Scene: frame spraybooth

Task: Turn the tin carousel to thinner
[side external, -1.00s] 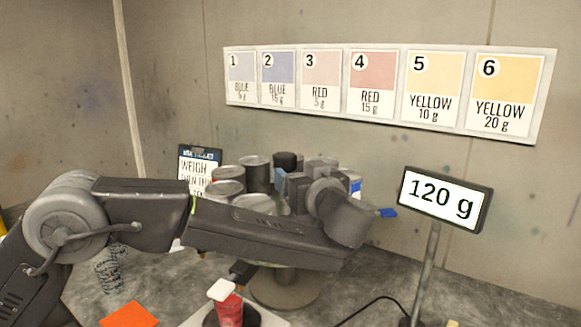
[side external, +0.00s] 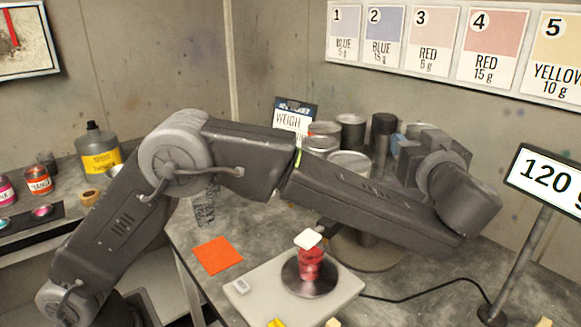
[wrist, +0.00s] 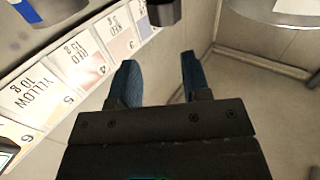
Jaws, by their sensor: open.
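The tin carousel (side external: 367,256) stands behind my forearm in the side view, its foot showing below the arm. Several grey and dark tins (side external: 351,132) stand on it; I cannot read their labels or tell which is thinner. My gripper (side external: 398,146) is beside the tins on their right, mostly hidden by my wrist. In the wrist view its two blue fingers (wrist: 157,78) are apart with nothing between them. A dark cylinder (wrist: 167,12) and the edge of a metal tin (wrist: 280,12) show beyond the fingertips.
A display (side external: 548,180) on a post stands right. A clipboard (side external: 294,120) stands behind. An orange square (side external: 217,256) lies left. A grey bottle with a yellow label (side external: 100,150) stands far left.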

